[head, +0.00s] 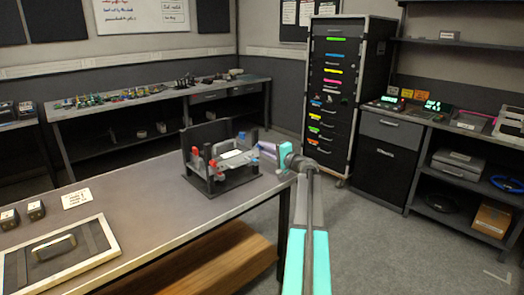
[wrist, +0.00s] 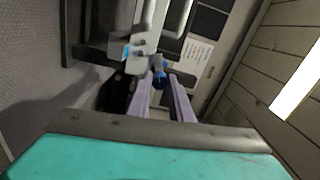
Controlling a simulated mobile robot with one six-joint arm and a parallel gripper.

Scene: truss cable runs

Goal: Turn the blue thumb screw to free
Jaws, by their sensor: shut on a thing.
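The blue thumb screw (wrist: 160,79) shows between the lavender fingertips of my gripper (wrist: 161,77) in the wrist view. My gripper is shut on it. In the head view my gripper (head: 262,148) reaches the right side of a dark fixture (head: 215,183) on the workbench, and the screw there is small and partly hidden by the fingers. The fixture carries red knobs (head: 196,152) and a pale block in its middle. A light plate (wrist: 146,45) with a small blue mark lies just beyond the screw in the wrist view. The screw's turn angle cannot be told.
The workbench (head: 140,215) holds a framed panel (head: 58,246), two small black boxes and a white label card (head: 76,199) at the left. The fixture stands near the bench's right end. A tall drawer cabinet (head: 335,95) and shelves stand behind; floor is clear at right.

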